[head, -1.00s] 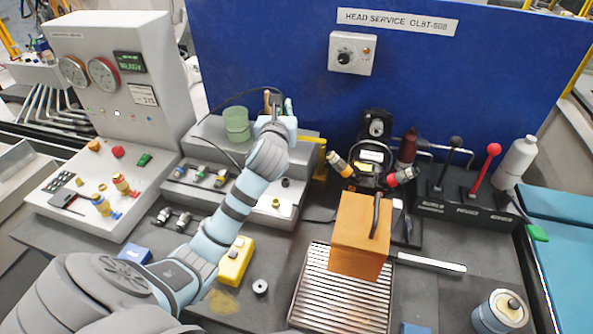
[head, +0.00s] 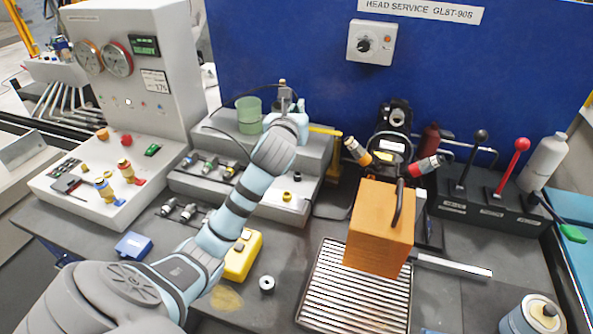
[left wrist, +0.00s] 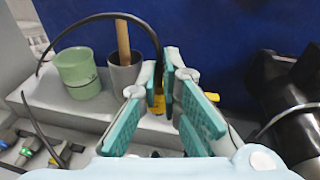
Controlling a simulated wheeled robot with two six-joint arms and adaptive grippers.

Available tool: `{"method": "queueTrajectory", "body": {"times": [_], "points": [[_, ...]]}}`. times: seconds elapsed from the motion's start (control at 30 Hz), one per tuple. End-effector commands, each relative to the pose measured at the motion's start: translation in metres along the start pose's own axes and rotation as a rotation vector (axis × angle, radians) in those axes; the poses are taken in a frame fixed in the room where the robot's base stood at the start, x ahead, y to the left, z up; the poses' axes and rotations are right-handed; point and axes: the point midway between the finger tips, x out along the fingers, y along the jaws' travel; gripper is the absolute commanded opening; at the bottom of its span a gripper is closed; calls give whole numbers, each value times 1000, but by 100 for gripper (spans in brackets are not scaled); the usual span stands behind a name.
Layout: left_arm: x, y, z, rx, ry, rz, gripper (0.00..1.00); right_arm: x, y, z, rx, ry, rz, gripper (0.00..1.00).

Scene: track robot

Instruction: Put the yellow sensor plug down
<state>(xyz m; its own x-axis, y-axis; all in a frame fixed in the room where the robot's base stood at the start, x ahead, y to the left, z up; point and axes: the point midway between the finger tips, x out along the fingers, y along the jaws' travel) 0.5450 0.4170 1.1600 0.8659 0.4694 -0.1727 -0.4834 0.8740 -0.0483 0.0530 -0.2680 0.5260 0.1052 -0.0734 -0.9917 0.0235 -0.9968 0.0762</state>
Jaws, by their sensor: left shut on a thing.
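My left gripper (head: 285,94) is above the back of the grey stepped block (head: 222,140), right of the green cup (head: 249,116). In the left wrist view its teal-padded fingers (left wrist: 164,82) are close together. A black cable (left wrist: 88,18) arches over the green cup (left wrist: 78,72) and comes down to the fingers. A yellow patch between them looks like the yellow sensor plug (left wrist: 159,104), mostly hidden by the fingers. I cannot tell whether it touches the block. My right gripper is out of view.
A grey cup (left wrist: 124,78) with a wooden handle stands beside the green cup. A yellow bar (head: 325,131) lies right of my arm. An orange block (head: 380,228) stands above the ribbed tray (head: 335,300). The blue panel (head: 290,45) closes off the back.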

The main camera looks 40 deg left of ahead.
Motion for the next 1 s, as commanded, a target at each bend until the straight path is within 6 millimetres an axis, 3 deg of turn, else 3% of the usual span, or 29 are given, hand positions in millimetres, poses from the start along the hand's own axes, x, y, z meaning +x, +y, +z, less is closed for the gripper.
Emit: {"method": "queueTrajectory", "body": {"times": [0.03,0.1,0.37,0.5,0.6,1.0], "points": [[4,1,-26,2,8,1,0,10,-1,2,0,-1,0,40],[8,2,-50,0,7,0,0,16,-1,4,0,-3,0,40],[17,4,-95,0,3,0,0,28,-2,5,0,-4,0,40],[22,6,-128,1,3,0,0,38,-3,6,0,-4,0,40],[24,6,-137,0,2,0,0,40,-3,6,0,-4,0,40],[25,6,-140,0,0,-1,0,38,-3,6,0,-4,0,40]]}}
